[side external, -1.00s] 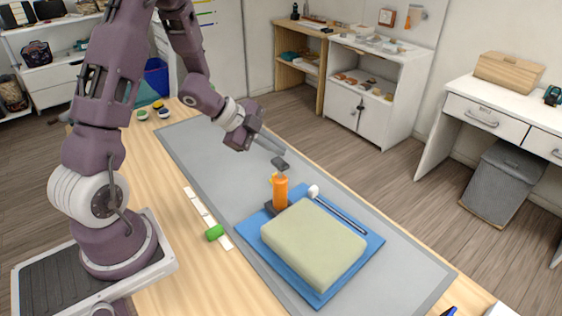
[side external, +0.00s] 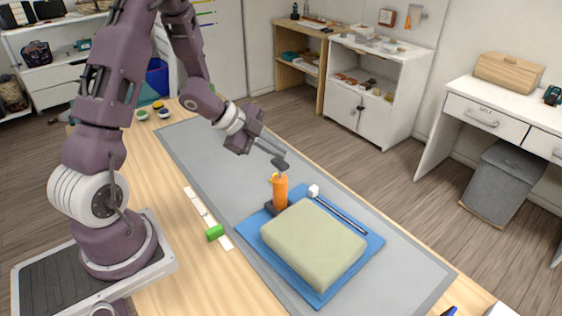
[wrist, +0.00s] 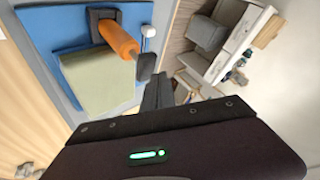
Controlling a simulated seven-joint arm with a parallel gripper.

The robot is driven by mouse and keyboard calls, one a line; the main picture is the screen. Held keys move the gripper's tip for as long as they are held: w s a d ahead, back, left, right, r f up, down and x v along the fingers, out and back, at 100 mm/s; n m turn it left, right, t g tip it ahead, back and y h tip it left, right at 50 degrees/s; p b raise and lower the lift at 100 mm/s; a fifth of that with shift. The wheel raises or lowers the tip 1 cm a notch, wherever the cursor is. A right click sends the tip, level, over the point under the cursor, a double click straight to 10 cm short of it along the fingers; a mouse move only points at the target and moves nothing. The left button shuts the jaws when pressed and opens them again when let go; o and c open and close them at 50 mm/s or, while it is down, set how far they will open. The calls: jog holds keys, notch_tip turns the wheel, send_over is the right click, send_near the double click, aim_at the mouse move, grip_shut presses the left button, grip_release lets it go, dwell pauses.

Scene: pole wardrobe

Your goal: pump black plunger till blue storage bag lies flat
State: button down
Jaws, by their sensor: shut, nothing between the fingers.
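The blue storage bag (side external: 258,235) lies on the grey mat with a thick pale green padded block (side external: 314,242) on it; the block stands well above the blue sheet. An orange pump cylinder (side external: 280,194) stands upright at the bag's far-left corner on a dark base. Its black plunger handle (side external: 280,165) is just above the cylinder and also shows in the wrist view (wrist: 147,67). My gripper (side external: 284,153) is shut and empty, its fingertips close above the handle. I cannot tell whether they touch. In the wrist view, my gripper's fingers (wrist: 160,85) are beside the handle.
A dark rod with a white end (side external: 313,190) lies along the block's far side. The grey mat (side external: 190,150) is clear at the far left.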

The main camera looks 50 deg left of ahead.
aim_at(276, 162)
jog(key=shift+f, duration=1.5)
dwell(1.2)
jog(key=shift+r, duration=2.1)
jog(key=shift+r, duration=2.9)
dwell(0.3)
